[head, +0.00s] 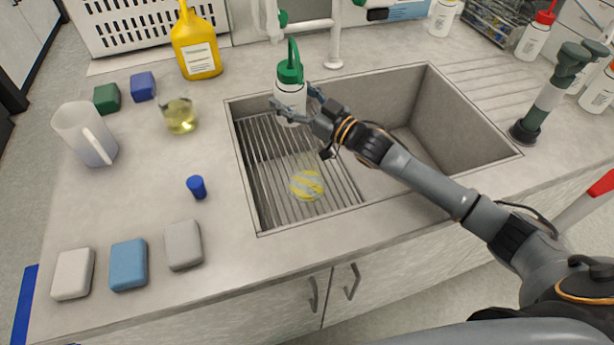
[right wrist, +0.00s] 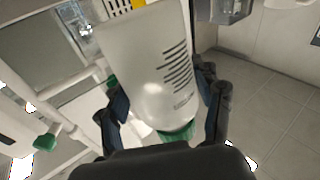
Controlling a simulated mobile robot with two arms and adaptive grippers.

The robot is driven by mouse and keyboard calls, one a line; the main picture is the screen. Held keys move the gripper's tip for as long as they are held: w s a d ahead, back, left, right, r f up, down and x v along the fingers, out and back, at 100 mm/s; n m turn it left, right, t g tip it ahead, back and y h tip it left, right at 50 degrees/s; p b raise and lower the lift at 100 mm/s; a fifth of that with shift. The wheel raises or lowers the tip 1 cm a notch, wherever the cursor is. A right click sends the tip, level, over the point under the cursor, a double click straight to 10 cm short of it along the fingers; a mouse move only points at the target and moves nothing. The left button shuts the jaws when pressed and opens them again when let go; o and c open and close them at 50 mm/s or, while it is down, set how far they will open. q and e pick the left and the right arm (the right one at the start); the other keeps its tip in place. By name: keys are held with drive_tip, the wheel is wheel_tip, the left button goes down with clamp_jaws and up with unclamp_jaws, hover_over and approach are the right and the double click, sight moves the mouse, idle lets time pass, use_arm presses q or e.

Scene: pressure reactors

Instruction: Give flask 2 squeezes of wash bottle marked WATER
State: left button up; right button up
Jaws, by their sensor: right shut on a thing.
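My right gripper (head: 295,103) is shut around a white wash bottle (head: 290,93) with a green cap and bent green spout. It holds the bottle roughly upright above the back left part of the sink. In the right wrist view the bottle (right wrist: 158,75) fills the space between the fingers, with dark graduation lines on its side. I cannot read a WATER marking on it. A clear glass flask (head: 307,186) with yellow in its round bottom stands on the sink's slatted rack, below and in front of the bottle. My left gripper is not in view.
The sink (head: 440,105) has an open basin right of the rack (head: 268,150). A beaker of yellow liquid (head: 180,117), a jug (head: 85,135) and a yellow bottle (head: 196,45) stand left. White pipework (head: 334,40) rises behind the held bottle. Other wash bottles (head: 535,38) stand back right.

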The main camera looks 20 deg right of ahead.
drive_tip(key=shift+r, duration=0.2)
wheel_tip(320, 180, up, 5)
drive_tip(key=p, duration=0.4)
drive_tip(key=shift+p, duration=0.4)
drive_tip(key=shift+f, duration=0.1)
